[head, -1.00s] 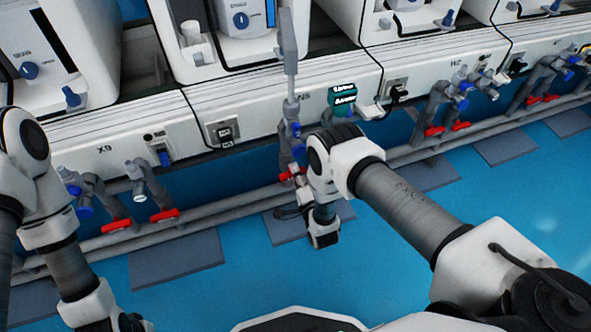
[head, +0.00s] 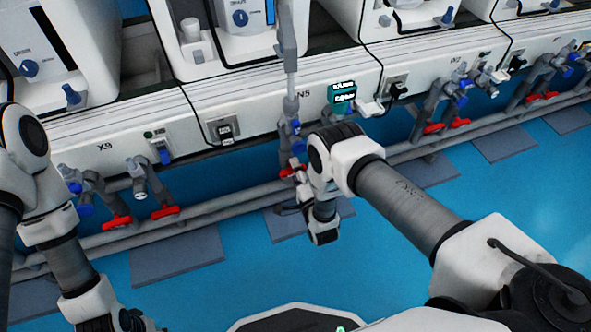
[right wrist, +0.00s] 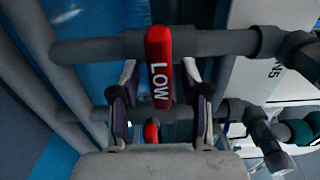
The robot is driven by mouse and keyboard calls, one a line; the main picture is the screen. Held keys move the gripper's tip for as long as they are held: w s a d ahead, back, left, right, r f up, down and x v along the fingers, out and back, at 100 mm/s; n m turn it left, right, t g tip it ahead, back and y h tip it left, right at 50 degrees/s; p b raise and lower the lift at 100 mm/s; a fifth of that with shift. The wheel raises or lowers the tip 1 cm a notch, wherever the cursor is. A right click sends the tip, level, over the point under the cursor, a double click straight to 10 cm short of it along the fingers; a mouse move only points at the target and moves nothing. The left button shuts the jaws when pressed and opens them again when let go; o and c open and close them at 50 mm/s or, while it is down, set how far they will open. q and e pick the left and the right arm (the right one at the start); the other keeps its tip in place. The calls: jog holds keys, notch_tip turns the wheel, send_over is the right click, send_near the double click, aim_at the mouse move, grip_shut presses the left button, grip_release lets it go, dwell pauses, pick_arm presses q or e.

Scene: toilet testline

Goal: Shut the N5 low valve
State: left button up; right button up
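The N5 low valve has a red handle (right wrist: 159,65) marked LOW, seen large in the right wrist view with its lettering running along it. My right gripper (right wrist: 160,85) is open, with one finger on each side of this handle and visible gaps between. In the head view a red handle (head: 293,170) shows below the N5 label (head: 303,93), just left of my right wrist. My right gripper's fingers are largely hidden there.
Another red handle (right wrist: 152,131) shows lower between my right fingers. Grey pipes (head: 230,203) run along the bench front. Valves with red handles (head: 117,224) stand under X9 at left, and others (head: 434,128) at right. The blue floor (head: 420,260) in front is open.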

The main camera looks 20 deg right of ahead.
jog(key=s, duration=0.7)
jog(key=shift+s+d, duration=0.15)
jog(key=shift+s, duration=0.1)
